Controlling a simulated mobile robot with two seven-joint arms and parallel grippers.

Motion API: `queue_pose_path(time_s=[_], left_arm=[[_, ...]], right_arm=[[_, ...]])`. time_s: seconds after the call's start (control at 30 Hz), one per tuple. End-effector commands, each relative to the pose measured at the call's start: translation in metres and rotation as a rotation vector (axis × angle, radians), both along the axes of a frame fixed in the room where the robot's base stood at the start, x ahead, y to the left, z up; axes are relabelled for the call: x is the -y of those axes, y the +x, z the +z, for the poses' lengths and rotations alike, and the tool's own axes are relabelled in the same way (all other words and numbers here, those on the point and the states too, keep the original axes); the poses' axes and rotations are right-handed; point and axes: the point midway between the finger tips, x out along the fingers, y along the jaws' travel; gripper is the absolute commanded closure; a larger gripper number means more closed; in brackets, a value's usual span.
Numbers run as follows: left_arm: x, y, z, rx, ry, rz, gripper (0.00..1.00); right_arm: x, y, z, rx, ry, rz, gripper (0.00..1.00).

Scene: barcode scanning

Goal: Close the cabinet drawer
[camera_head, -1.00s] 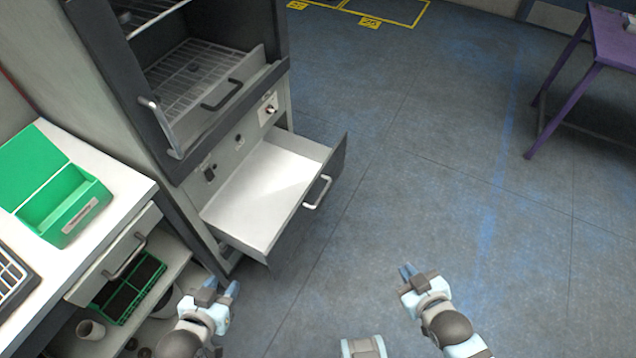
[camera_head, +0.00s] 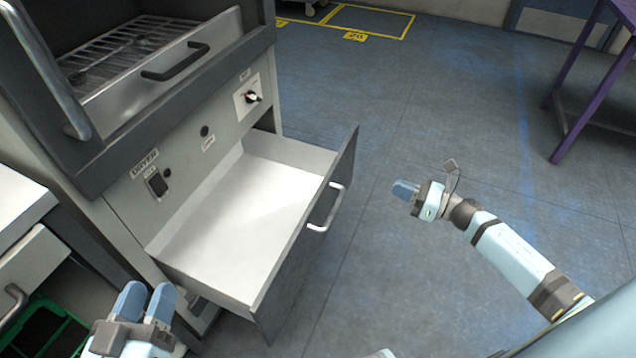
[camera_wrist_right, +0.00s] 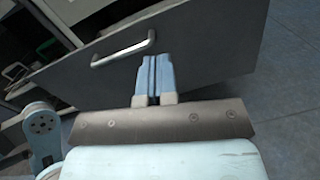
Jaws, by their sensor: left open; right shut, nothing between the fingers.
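The cabinet drawer (camera_head: 240,215) is pulled out and empty, at the bottom of the dryer cabinet. Its dark front panel (camera_head: 290,285) carries a light metal handle (camera_head: 327,207). My right gripper (camera_head: 404,190) is shut and empty, to the right of the drawer front and apart from it in the head view. In the right wrist view its closed fingers (camera_wrist_right: 155,76) point at the dark drawer front (camera_wrist_right: 215,50), just below and right of the handle (camera_wrist_right: 123,49). My left gripper (camera_head: 146,302) is open and empty, left of the drawer's near side at the lower left.
The cabinet (camera_head: 205,130) has a knob and switch above the drawer. A wire rack tray (camera_head: 130,50) with a dark handle sits higher up. A workbench (camera_head: 25,205) stands at left. Open floor (camera_head: 440,110) lies right of the drawer; a purple table (camera_head: 575,110) stands beyond.

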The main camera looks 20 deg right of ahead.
Motion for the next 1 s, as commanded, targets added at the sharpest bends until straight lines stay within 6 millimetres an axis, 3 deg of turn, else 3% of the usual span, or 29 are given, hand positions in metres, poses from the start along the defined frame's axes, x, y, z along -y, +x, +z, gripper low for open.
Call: queue_pose_path(time_s=[0.03, 0.07, 0.33, 0.8, 1.0], left_arm=[[0.001, -0.001, -0.010, 0.012, -0.010, -0.006, 0.57], [0.002, -0.002, -0.010, 0.017, -0.015, -0.009, 0.57], [0.003, -0.004, -0.008, 0.023, -0.025, -0.019, 0.57], [0.005, -0.003, -0.036, -0.052, 0.016, -0.045, 0.57], [0.006, -0.004, -0.047, -0.083, 0.032, -0.055, 0.57]], right_arm=[[0.006, 0.002, -0.015, 0.035, -0.057, 0.018, 1.00], [0.009, 0.003, -0.017, 0.052, -0.085, 0.027, 1.00], [0.008, 0.012, -0.017, 0.105, -0.167, 0.057, 1.00], [-0.054, 0.082, -0.018, 0.106, -0.163, 0.056, 1.00], [-0.072, 0.102, -0.018, 0.103, -0.163, 0.055, 1.00]])
